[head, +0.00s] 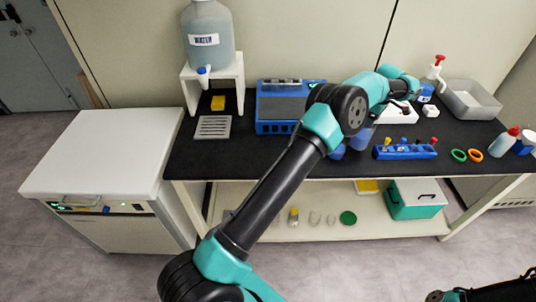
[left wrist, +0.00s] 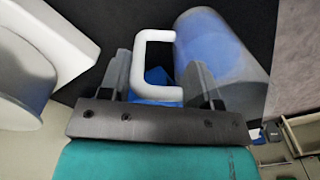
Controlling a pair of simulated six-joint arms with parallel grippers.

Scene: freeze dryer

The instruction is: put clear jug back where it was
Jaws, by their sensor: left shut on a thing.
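The clear jug (left wrist: 225,62) shows in the left wrist view as a bluish see-through body with a white handle (left wrist: 146,62). My left gripper (left wrist: 158,78) is shut on the handle, one finger on each side of it. The jug body lies to the right of the fingers in that view. In the head view my left arm reaches over the bench and hides most of the gripper and the jug. Bluish see-through parts show just below the arm there. Whether the jug touches the bench cannot be told.
The black bench top (head: 270,155) holds a blue device (head: 280,105), a blue rack (head: 404,151), a grey tray (head: 468,100) and a red-capped bottle (head: 505,142). A water tank (head: 208,35) stands on a white stand at the left. A white cabinet (head: 105,150) stands beside the bench.

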